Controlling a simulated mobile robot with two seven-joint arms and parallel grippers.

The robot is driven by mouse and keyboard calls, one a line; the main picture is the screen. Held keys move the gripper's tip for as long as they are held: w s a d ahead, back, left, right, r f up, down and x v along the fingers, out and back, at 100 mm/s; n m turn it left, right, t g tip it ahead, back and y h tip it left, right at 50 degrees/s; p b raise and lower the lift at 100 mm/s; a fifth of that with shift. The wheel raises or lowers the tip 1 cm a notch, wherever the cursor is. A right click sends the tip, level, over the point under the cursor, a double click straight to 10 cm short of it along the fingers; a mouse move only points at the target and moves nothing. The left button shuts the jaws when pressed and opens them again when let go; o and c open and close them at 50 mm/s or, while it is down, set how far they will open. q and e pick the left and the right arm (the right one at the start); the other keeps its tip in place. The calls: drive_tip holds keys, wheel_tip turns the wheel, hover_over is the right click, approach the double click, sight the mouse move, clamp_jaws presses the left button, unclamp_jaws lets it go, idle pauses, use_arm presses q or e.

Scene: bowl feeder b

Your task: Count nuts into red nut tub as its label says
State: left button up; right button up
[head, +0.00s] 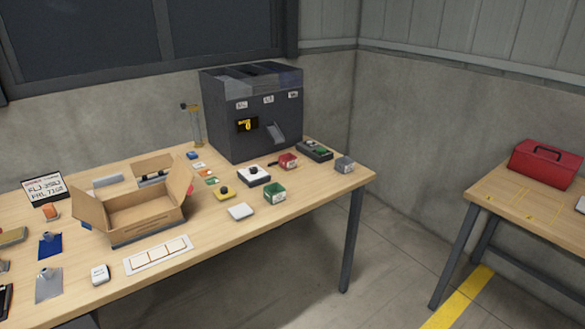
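A small red tub (288,161) stands on the workbench in front of the feeder, at its right side; its label and contents are too small to read. The dark grey feeder (235,130) stands at the back right of the bench, with several bins on top and small white labels under them. No loose nuts can be made out. Neither of my grippers is in view.
A green tub (274,193) stands in front of the red tub. An open cardboard box (147,212) fills the middle. A red toolbox (546,163) sits on another table.

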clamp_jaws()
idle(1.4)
